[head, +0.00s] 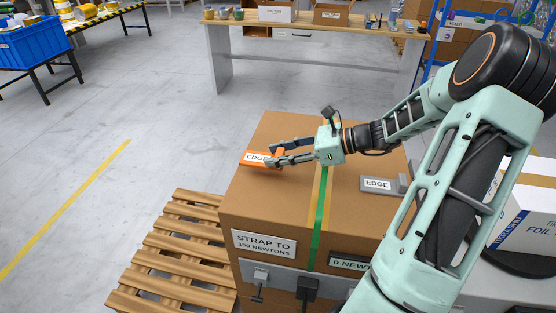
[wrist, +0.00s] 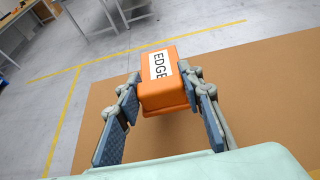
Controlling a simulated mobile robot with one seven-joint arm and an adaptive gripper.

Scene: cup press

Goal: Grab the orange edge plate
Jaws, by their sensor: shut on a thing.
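The orange edge plate (head: 254,158) has a white EDGE label and is at the left edge of the large cardboard box (head: 290,200). My gripper (head: 277,154) reaches it from the right, with its fingers on either side of the plate's near end. In the wrist view the orange edge plate (wrist: 163,92) sits between the two fingers of my gripper (wrist: 162,110), which are shut on it. Whether the plate still touches the box top is hard to tell.
A grey edge plate (head: 378,185) lies on the box's right side. A green strap (head: 320,205) runs over the box's middle. A wooden pallet (head: 180,250) lies at the left. A workbench (head: 310,22) stands behind, with open floor between.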

